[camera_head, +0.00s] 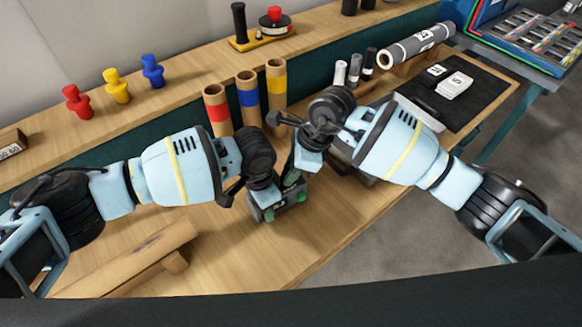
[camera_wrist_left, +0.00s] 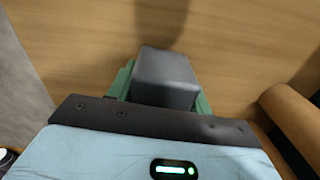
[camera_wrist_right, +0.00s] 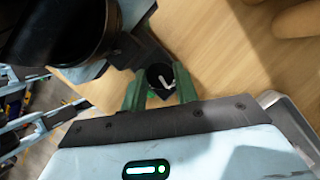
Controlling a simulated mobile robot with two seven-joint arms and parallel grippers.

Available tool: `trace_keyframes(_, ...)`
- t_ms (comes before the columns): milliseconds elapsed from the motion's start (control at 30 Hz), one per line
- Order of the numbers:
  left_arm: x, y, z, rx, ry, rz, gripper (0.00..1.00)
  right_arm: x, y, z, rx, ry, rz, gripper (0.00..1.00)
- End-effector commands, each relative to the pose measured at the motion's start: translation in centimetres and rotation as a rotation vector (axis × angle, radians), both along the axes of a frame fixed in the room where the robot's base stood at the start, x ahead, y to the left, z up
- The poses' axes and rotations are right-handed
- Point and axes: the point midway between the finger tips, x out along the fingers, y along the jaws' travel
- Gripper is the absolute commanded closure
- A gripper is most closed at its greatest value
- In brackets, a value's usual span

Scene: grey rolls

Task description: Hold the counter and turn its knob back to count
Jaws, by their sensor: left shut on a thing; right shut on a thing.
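The counter (camera_head: 278,206) is a small dark grey box with a little display, near the middle of the wooden table's front part. My left gripper (camera_head: 268,200) is shut on the counter's body. In the left wrist view the grey body (camera_wrist_left: 165,78) sits between its green fingers. My right gripper (camera_head: 296,178) is shut on the counter's knob. In the right wrist view the knob (camera_wrist_right: 161,79) is a dark round piece with a white mark, held between two green fingers. The grippers hide much of the counter in the head view.
Red, blue and yellow banded tubes (camera_head: 247,100) stand behind the grippers. A wooden piece (camera_head: 130,262) lies at the front left. A black mat (camera_head: 460,92) with white cards (camera_head: 455,84) and a grey roll (camera_head: 416,45) are at the right. Coloured pegs (camera_head: 117,86) stand on the back shelf.

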Motion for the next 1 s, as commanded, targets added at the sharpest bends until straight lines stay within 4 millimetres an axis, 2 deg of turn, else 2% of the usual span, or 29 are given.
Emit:
trace_keyframes(500, 0.04, 0.01, 0.05, 0.000, -0.001, 0.001, 0.81, -0.25, 0.06, 0.01, 0.000, -0.001, -0.334, 0.93)
trace_keyframes(1000, 0.04, 0.02, 0.05, 0.000, -0.001, 0.001, 0.81, -0.26, 0.08, 0.03, 0.002, 0.000, -0.424, 0.93)
